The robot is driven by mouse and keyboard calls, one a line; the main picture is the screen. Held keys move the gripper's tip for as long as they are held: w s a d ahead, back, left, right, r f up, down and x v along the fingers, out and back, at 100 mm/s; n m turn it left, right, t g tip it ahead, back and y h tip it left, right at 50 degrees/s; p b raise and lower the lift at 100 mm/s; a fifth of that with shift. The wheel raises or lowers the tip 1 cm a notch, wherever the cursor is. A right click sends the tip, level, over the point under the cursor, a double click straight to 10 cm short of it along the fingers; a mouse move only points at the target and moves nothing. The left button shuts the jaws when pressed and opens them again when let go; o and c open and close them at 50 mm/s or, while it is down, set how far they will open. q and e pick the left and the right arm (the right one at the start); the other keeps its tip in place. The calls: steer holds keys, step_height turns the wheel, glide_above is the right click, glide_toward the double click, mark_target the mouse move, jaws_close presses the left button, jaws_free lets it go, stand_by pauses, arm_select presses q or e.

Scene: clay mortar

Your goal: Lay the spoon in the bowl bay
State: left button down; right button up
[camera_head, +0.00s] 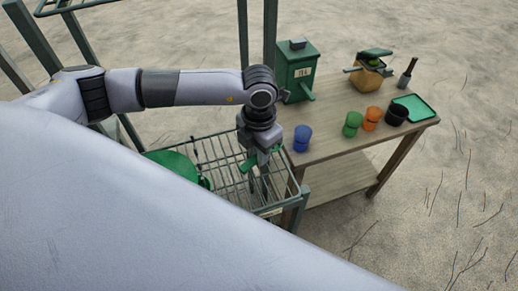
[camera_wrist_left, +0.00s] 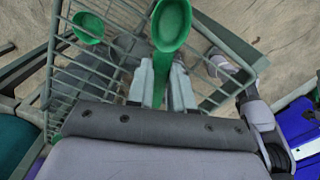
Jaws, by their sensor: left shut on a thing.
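A green spoon (camera_wrist_left: 172,24) is held in my left gripper (camera_wrist_left: 162,80). In the left wrist view its handle runs down between the two fingers and its rounded head points away from the wrist. In the head view the left gripper (camera_head: 258,155) points down over the right part of a wire rack (camera_head: 225,148), and part of the spoon (camera_head: 248,166) shows beside the fingers. The spoon appears above the wires; the exact gap is unclear. Which part of the rack is the bowl bay is not clear. My right gripper is not in view.
A green round thing (camera_head: 172,163) is at the rack's left, partly hidden by my grey body part in front. A wooden table (camera_head: 335,135) right of the rack bears blue (camera_head: 302,138), green, orange and black cups, a green box (camera_head: 296,70) and a green tray (camera_head: 415,107).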

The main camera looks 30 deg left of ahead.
arm_select(q)
steer(key=shift+f, duration=0.1)
steer(key=c, duration=1.4)
jaws_free()
steer(key=shift+f, duration=0.1)
steer(key=o, duration=0.4)
steer(key=shift+r, duration=0.2)
step_height(320, 180, up, 12)
steer(key=shift+r+b, duration=0.1)
steer(key=shift+b, duration=0.25)
